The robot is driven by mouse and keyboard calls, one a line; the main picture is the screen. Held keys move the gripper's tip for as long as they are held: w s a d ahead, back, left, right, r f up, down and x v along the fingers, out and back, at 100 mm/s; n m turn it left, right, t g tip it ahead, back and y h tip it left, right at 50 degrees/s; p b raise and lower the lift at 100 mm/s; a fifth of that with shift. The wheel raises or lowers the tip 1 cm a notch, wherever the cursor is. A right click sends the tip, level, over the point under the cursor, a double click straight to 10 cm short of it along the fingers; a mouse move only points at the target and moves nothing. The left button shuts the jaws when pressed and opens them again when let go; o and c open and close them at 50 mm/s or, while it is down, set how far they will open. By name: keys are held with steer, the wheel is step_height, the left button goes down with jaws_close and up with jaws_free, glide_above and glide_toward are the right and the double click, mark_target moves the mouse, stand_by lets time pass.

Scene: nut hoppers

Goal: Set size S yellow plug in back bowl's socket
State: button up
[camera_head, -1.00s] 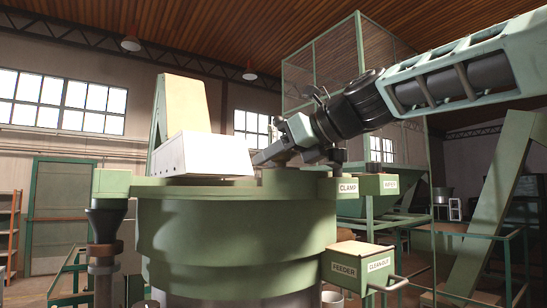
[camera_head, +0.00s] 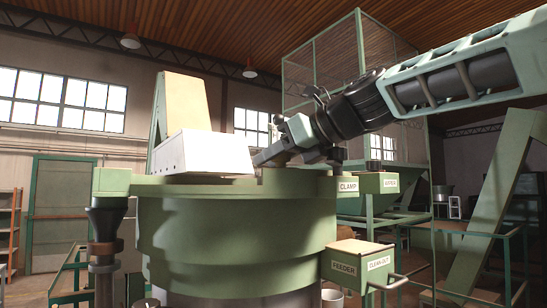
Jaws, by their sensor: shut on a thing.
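My gripper (camera_head: 264,158) reaches down and left to the rim of the large green bowl (camera_head: 235,230). Its fingertips are at the bowl's top edge, beside the white box. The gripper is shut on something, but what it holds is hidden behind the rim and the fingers. I see no yellow plug and no socket in this view. The inside of the bowl is hidden by its high wall.
A white box (camera_head: 203,153) sits on the bowl's rim, with a tall chute (camera_head: 183,108) behind it. Boxes labelled CLAMP (camera_head: 348,187) and FEEDER (camera_head: 345,266) stick out at the right. A dark post (camera_head: 105,225) stands at the left.

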steer(key=shift+r+p, duration=0.85)
steer(key=shift+p, duration=0.1)
steer(key=shift+f+b, duration=0.4)
steer(key=shift+f, duration=0.45)
stand_by(1.0)
steer(key=shift+r+p, duration=0.9)
steer(key=shift+p, duration=0.3)
stand_by(0.5)
steer(key=shift+f+b, duration=0.65)
steer(key=shift+f, duration=0.25)
stand_by(0.3)
steer(key=o, duration=0.8)
steer(key=shift+d, duration=0.1)
steer(key=v, duration=1.1)
steer(key=shift+p, duration=0.4)
